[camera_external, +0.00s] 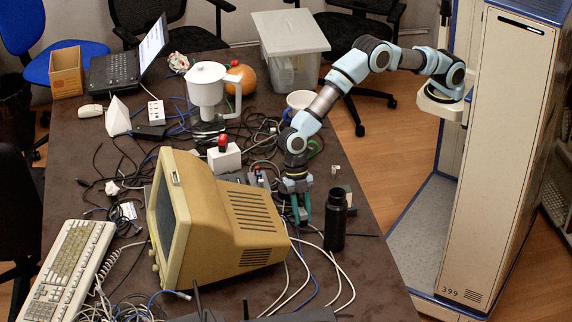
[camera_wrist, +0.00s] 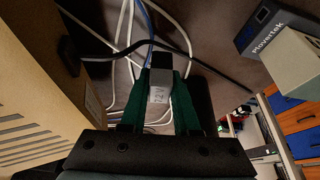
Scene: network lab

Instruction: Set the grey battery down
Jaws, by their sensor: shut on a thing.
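The grey battery (camera_wrist: 160,88), a small block with a dark end and a label, shows between the green fingers in the wrist view. My gripper (camera_wrist: 158,92) is shut on it. In the external view my gripper (camera_external: 300,215) points down just right of the beige monitor (camera_external: 220,215), low over the dark brown table (camera_external: 365,265). The battery is too small to make out in the external view. I cannot tell whether it touches the table.
A black bottle (camera_external: 336,220) stands close to the right of my gripper. White, blue and black cables (camera_wrist: 125,50) run across the table around the fingers. The table's right edge is near; some bare tabletop lies right of the bottle.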

